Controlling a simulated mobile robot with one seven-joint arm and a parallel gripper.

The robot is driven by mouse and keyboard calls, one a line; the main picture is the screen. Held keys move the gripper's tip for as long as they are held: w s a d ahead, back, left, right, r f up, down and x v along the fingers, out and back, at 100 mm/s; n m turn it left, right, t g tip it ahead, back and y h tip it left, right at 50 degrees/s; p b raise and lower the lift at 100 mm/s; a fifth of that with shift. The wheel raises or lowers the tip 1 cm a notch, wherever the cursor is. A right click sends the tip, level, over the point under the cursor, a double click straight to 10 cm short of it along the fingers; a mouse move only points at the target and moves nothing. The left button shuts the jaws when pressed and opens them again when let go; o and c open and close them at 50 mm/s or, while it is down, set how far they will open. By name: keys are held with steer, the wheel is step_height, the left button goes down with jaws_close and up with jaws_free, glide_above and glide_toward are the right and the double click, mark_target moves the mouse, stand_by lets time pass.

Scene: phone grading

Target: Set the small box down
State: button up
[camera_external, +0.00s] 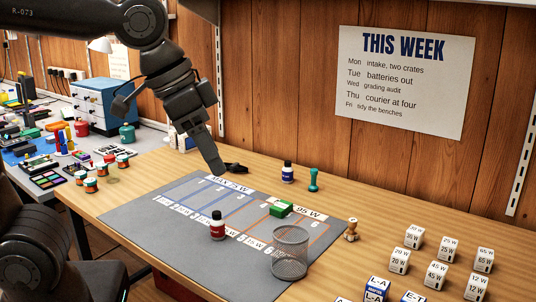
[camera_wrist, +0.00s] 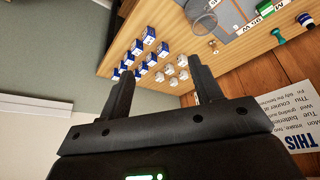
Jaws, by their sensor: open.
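My gripper (camera_external: 232,168) is above the back edge of the grey mat in the external view. In the wrist view my gripper (camera_wrist: 165,76) has its two fingers well apart, with nothing held between them. Several small white boxes with watt labels (camera_external: 414,236) stand on the bench at the right, away from my gripper; they also show in the wrist view (camera_wrist: 170,71). Blue-and-white boxes (camera_external: 376,289) stand at the front right. A small green box (camera_external: 281,209) lies on the mat near the 95 W strip. Which box the task means I cannot tell.
The grey mat (camera_external: 140,228) has lanes marked in blue and orange. The mat's left front is clear.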

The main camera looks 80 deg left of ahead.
steer(key=s+d+f+m, duration=0.1)
steer(key=s+d+f, duration=0.1)
steer(key=s, duration=0.4)
steer(key=shift+s+d+f+t, duration=0.15)
steer(key=shift+d+t, duration=0.25)
steer(key=shift+d, duration=0.35)
